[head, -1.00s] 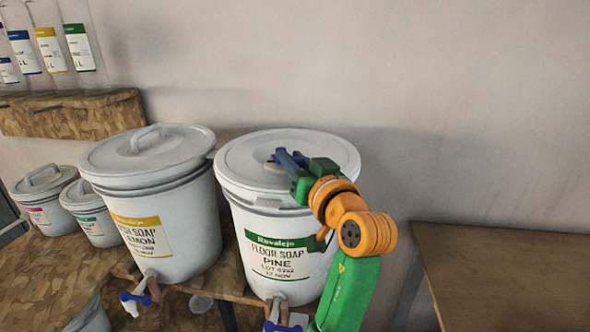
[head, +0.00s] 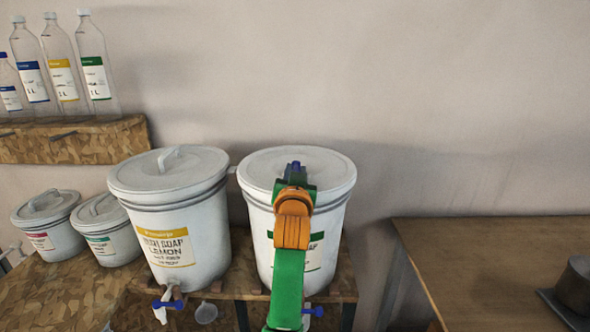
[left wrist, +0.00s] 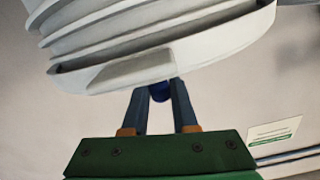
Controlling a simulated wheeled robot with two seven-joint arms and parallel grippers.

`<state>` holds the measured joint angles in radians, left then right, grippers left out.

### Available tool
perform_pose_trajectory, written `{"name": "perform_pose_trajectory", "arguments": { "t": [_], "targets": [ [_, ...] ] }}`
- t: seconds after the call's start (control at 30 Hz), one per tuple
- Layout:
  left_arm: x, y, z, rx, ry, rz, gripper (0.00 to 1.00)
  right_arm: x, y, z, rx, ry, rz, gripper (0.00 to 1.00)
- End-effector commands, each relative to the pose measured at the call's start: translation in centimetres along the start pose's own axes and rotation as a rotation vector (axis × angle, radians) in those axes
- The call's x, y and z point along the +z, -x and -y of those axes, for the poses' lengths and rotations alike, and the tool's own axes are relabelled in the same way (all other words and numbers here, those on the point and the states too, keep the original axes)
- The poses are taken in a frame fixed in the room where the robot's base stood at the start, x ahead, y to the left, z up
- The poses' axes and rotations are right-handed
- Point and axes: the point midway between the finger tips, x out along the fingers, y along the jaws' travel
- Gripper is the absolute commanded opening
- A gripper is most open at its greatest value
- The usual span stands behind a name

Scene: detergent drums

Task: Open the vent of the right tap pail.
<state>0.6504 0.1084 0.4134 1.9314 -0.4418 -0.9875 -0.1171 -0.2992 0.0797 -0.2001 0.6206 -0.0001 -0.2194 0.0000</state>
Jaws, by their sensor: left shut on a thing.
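The right tap pail (head: 262,222) is white, with a grey-white lid (head: 262,166) and a green-banded label partly covered by my arm. My left gripper (head: 294,166) is over the lid, its arm crossing the front of the pail. In the left wrist view, the blue-grey fingers (left wrist: 158,95) close in on a small dark blue vent cap (left wrist: 160,91) at the pail's lid. The cap is mostly hidden by the fingers and the rim, so I cannot tell its position. The pail's blue-handled tap (head: 314,311) shows low beside my arm. My right gripper is not in view.
The lemon soap pail (head: 160,215) stands close at the left, with two smaller lidded pails (head: 48,222) beyond it. Bottles (head: 95,75) stand on a wall shelf. A wooden table (head: 480,250) at the right holds a dark round object (head: 575,287). The wall above is clear.

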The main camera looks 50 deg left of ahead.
Motion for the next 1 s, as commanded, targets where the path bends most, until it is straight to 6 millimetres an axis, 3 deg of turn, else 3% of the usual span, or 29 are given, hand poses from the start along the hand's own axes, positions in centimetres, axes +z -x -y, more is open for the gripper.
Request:
{"name": "perform_pose_trajectory", "arguments": {
  "t": [0.47,0.5,0.57,0.87,1.0],
  "targets": [
    [-0.4,0.0,0.1,0.011,0.001,-0.015,0.0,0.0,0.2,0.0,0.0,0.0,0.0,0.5],
    [-0.4,0.0,0.1,0.011,0.001,-0.015,0.29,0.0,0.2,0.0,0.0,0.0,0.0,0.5],
    [-0.4,0.0,0.1,0.011,0.001,-0.014,0.44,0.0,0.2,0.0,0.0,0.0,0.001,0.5],
    [-0.2,0.2,0.0,0.013,0.001,-0.009,0.44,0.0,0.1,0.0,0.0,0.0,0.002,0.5],
    [0.2,2.4,0.0,0.013,0.003,-0.011,0.44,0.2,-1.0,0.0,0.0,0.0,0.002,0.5]
  ]
}}
